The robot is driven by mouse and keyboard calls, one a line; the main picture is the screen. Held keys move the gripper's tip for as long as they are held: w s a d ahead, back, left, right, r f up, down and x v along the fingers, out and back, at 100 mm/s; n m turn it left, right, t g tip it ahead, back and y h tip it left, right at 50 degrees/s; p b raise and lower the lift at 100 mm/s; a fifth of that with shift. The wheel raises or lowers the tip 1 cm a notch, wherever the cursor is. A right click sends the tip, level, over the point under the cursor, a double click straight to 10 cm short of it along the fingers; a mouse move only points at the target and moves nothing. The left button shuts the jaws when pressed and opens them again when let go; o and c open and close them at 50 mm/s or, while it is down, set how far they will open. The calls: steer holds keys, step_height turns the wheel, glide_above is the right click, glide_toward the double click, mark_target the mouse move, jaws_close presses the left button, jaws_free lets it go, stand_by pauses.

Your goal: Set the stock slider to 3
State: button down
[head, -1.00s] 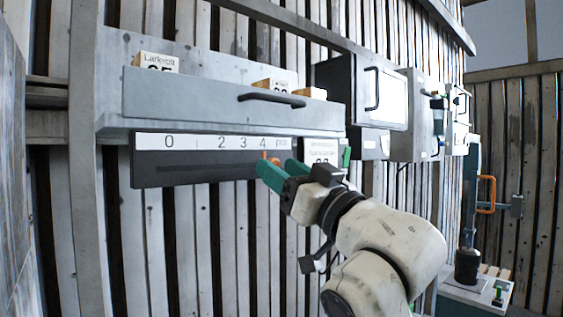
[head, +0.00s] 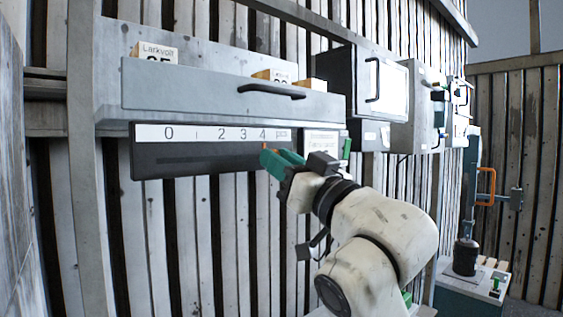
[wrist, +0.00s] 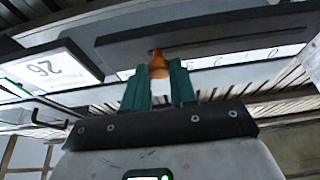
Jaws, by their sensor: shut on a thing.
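The stock slider is a dark bar (head: 190,161) under a white number strip (head: 185,133) marked 0, 2, 3, 4, with a small mark between 0 and 2. Its orange pointer (head: 264,147) stands at the 4. The orange knob (wrist: 158,64) shows between the green fingers in the wrist view, where the scale appears upside down. My gripper (head: 268,158) is shut on this knob at the right part of the bar.
A grey drawer (head: 180,88) with a black handle (head: 271,91) sits just above the slider. A label card (head: 322,143) hangs right of the scale. Grey cabinets (head: 378,85) stand farther right. The space below and left of the slider is free.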

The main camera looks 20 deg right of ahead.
mark_target(243, 149)
steer(key=shift+s+a, duration=0.3)
steer(key=shift+a, duration=0.65)
steer(key=shift+s+a, duration=0.3)
steer(key=shift+a, duration=0.65)
steer(key=c, duration=0.9)
jaws_free()
steer(key=shift+s, duration=0.1)
steer(key=b+v, duration=0.3)
steer(key=v, duration=0.7)
steer(key=shift+s+d+f, duration=0.15)
steer(key=shift+s+f, duration=0.05)
steer(key=shift+s, duration=0.05)
